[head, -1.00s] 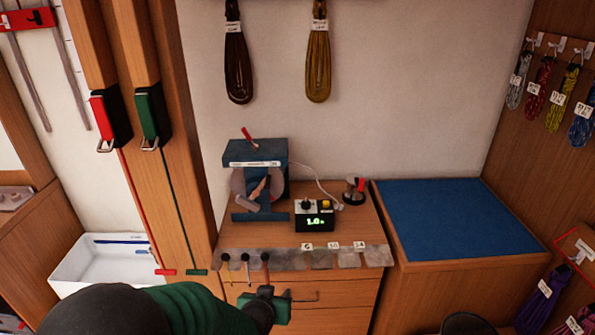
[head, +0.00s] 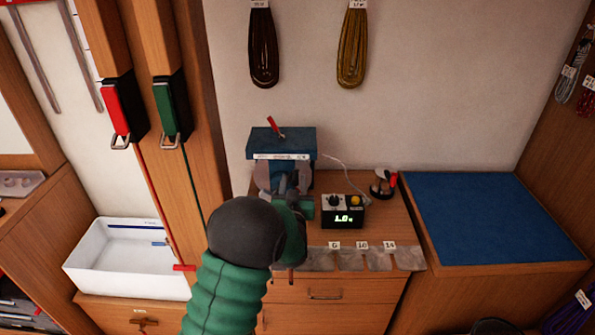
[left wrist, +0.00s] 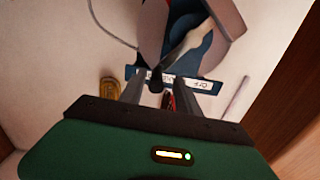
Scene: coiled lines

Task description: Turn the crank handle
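The blue winding machine (head: 283,142) stands on the wooden cabinet at the wall, with a red lever (head: 273,126) on top. My left gripper (head: 291,182) is in front of the machine's face and hides most of it in the head view. In the left wrist view, the pale crank arm (left wrist: 190,44) runs down to a dark end (left wrist: 155,82) in line with the space between the fingers. The left fingers (left wrist: 168,98) are apart; contact with the crank handle cannot be told. My right gripper is not in view.
A black control box (head: 345,211) with a lit display stands right of the gripper. A small stand with a red part (head: 382,182) is behind it. A blue mat (head: 480,215) lies clear at right. A white tray (head: 125,255) is at left.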

